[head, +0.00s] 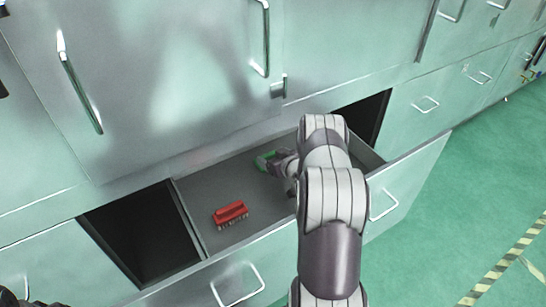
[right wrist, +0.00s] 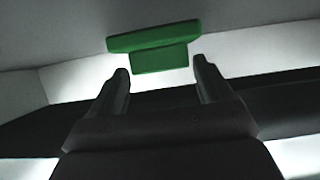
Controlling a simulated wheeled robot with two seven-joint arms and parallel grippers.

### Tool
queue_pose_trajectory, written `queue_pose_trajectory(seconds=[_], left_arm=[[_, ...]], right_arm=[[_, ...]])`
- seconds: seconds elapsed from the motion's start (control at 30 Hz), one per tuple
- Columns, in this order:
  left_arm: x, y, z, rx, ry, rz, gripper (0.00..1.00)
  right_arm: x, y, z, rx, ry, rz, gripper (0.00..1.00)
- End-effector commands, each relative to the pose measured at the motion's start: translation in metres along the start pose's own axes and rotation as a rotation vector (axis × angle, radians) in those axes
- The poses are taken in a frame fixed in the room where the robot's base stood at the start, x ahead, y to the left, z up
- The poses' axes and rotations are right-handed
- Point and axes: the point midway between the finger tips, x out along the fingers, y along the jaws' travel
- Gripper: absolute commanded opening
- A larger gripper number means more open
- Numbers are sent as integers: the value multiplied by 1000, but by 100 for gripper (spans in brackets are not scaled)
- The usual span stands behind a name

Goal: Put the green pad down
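The green pad (head: 265,160) is inside the open grey drawer (head: 240,165), near its back wall. In the right wrist view the green pad (right wrist: 155,45) shows a wide plate with a narrower block facing my fingers. My right gripper (head: 277,161) reaches down into the drawer beside the pad. In the right wrist view the right gripper (right wrist: 161,67) has its fingers apart, with a gap on each side of the block at the fingertips. I cannot tell whether the pad rests on the drawer floor. A dark part at the lower left corner may be my left gripper (head: 9,298), mostly cut off.
A red brush (head: 230,213) lies bristles down in the left part of the drawer. Bare drawer floor lies between it and the pad. Dark open gaps flank the drawer. Closed metal cabinet doors (head: 180,70) rise behind; green floor (head: 450,200) is clear at right.

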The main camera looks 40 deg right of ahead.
Motion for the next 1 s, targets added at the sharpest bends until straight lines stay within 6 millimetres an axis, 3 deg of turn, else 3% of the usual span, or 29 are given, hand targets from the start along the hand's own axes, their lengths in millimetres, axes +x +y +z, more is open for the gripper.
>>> queue_pose_trajectory(seconds=[0.37, 0.47, 0.73, 0.8, 1.0], left_arm=[[0, 0, 0, 0, 0, 0, 36], [-4, 0, 0, 0, 0, 0, 36], [-17, 0, -2, 0, 0, 0, 36], [-22, 0, -3, 0, 0, 0, 36], [-29, 0, -4, 0, 0, 0, 36]], right_arm=[[-1, 0, 0, 0, 0, 0, 97], [-13, 1, -2, 1, 0, 1, 97], [-80, 1, -3, 3, 0, 3, 97], [-86, 1, -24, -4, 5, 1, 97], [-104, 0, -60, -2, 2, 0, 97]])
